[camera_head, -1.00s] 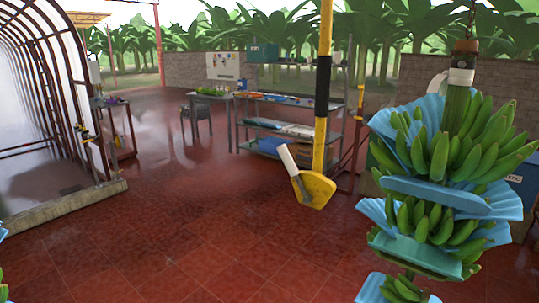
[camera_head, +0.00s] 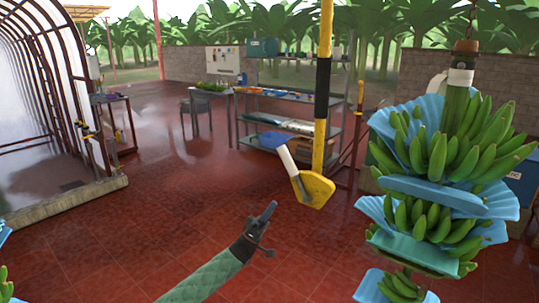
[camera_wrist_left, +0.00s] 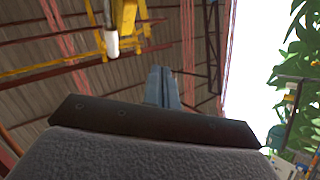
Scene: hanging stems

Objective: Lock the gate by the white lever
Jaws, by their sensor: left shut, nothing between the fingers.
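The white lever (camera_head: 287,160) sticks up and to the left from a yellow plate (camera_head: 313,190) at the bottom of a hanging yellow and black post (camera_head: 322,95). My left gripper (camera_head: 270,208) is shut and empty, below and left of the lever and apart from it. In the left wrist view the lever (camera_wrist_left: 112,42) hangs at the upper left, beyond my shut fingers (camera_wrist_left: 161,86). The yellow post (camera_wrist_left: 125,15) is beside it there. I do not see my right gripper.
A banana bunch with blue sheets (camera_head: 440,190) hangs from a chain at the right. An arched frame (camera_head: 60,80) is at the left. The red tiled floor (camera_head: 130,235) is open in the middle.

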